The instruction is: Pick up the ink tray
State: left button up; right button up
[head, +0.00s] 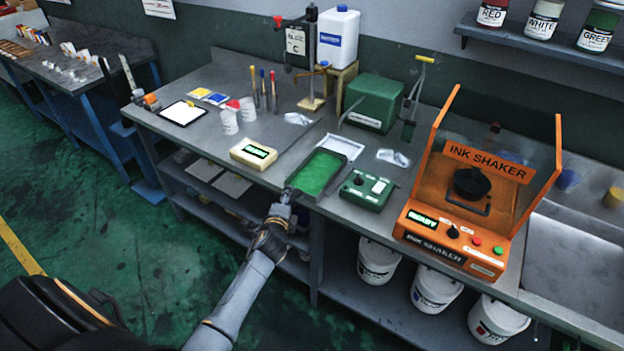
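The ink tray (317,172), a dark shallow tray with a green inside, lies on the grey workbench near its front edge. My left gripper (289,194) is at the tray's near left corner, reaching in from the bottom left. Its fingertips overlap the tray's rim in the picture. They are small and partly hidden, so I cannot tell whether they are closed on the rim. The tray looks flat on the bench. My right gripper is not in view.
The orange ink shaker (463,207) is farther right. White buckets (378,262) stand below the bench.

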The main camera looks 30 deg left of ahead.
pick_arm(q)
grip_shut()
jog(key=shift+r, duration=0.1)
dwell(0.3)
